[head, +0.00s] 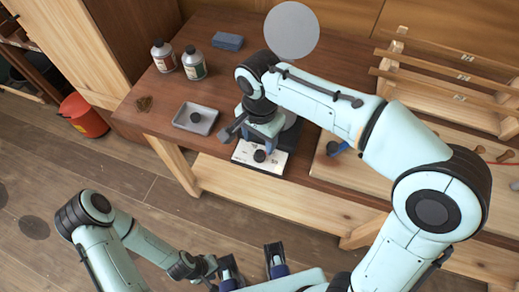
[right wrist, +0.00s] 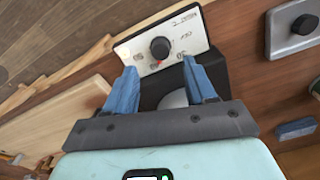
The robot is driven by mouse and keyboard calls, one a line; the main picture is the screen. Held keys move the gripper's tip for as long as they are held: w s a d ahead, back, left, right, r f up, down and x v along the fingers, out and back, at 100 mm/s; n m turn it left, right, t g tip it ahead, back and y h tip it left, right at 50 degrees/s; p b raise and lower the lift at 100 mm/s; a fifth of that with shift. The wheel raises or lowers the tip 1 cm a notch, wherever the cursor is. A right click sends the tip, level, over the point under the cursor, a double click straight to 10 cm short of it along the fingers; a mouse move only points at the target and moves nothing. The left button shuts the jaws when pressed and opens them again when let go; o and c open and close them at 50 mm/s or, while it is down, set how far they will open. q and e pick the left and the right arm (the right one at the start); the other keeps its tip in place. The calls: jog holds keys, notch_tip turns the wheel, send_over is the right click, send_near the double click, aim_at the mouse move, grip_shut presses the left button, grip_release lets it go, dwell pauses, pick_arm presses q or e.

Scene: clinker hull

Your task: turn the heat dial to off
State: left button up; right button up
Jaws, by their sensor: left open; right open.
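The heat dial (head: 259,155) is a round black knob on a white front panel (head: 243,150) of a dark box at the bench's front edge. In the right wrist view the dial (right wrist: 160,47) stands clear beyond the fingertips, with a red mark on its rim toward the gripper. My left gripper (head: 251,266) is open and empty, low in front of the bench.
A grey tray (head: 195,118) with a black knob-like piece, two bottles (head: 193,63) and a blue block (head: 228,41) stand left on the bench. A wooden rack (head: 450,75) is at right. A red bucket (head: 83,115) stands on the floor. The floor ahead is clear.

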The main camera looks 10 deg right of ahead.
aim_at(260, 153)
notch_tip(260, 153, down, 6)
jog(key=shift+f+b, duration=0.1)
jog(key=shift+b, duration=0.35)
grip_shut()
